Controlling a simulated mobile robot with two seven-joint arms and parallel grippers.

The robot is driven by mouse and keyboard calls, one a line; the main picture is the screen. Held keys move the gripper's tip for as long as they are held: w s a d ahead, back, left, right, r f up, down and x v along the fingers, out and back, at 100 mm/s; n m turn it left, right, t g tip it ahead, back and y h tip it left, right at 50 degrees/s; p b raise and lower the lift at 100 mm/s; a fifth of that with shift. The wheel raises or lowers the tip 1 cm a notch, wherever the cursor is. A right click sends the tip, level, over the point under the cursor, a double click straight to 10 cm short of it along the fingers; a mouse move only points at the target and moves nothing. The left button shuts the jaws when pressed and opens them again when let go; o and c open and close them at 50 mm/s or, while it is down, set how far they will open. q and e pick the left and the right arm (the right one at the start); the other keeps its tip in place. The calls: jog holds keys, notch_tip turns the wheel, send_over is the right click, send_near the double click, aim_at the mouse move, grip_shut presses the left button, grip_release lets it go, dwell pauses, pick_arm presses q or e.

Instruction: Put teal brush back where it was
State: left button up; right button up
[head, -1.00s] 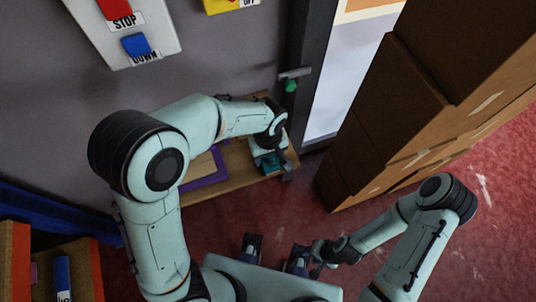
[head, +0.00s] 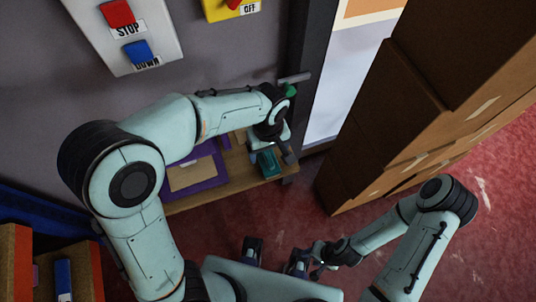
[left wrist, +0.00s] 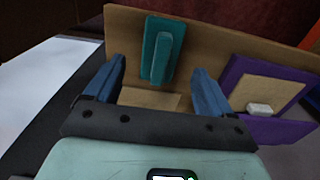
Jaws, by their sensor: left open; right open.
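The teal brush (head: 268,163) lies on the wooden shelf near its right end. It also shows in the left wrist view (left wrist: 160,48), lying flat on the bare wood with its raised handle up. My left gripper (head: 271,153) is open and empty above the brush. In the left wrist view its two blue fingers (left wrist: 159,72) stand apart on either side of the brush, with gaps to it. My right gripper (head: 312,264) is open, low at the bottom middle of the head view, far from the shelf.
A purple tray (head: 207,182) with a tan panel lies left of the brush; a whitish block (left wrist: 260,109) sits on it. A pale rectangle (left wrist: 149,98) lies near the brush. Brown boxes (head: 385,130) stand to the right. A wall panel (head: 150,45) has STOP and DOWN buttons.

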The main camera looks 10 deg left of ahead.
aim_at(268, 156)
pick_arm(q)
notch_tip(268, 156, up, 6)
jog(key=shift+f+p, duration=0.15)
jog(key=shift+p, duration=0.15)
pick_arm(e)
jog(key=shift+w+r, duration=0.2)
jog(key=shift+r, duration=0.25)
pick_arm(q)
jog(key=shift+s, duration=0.1)
pick_arm(e)
jog(key=shift+s, duration=0.1)
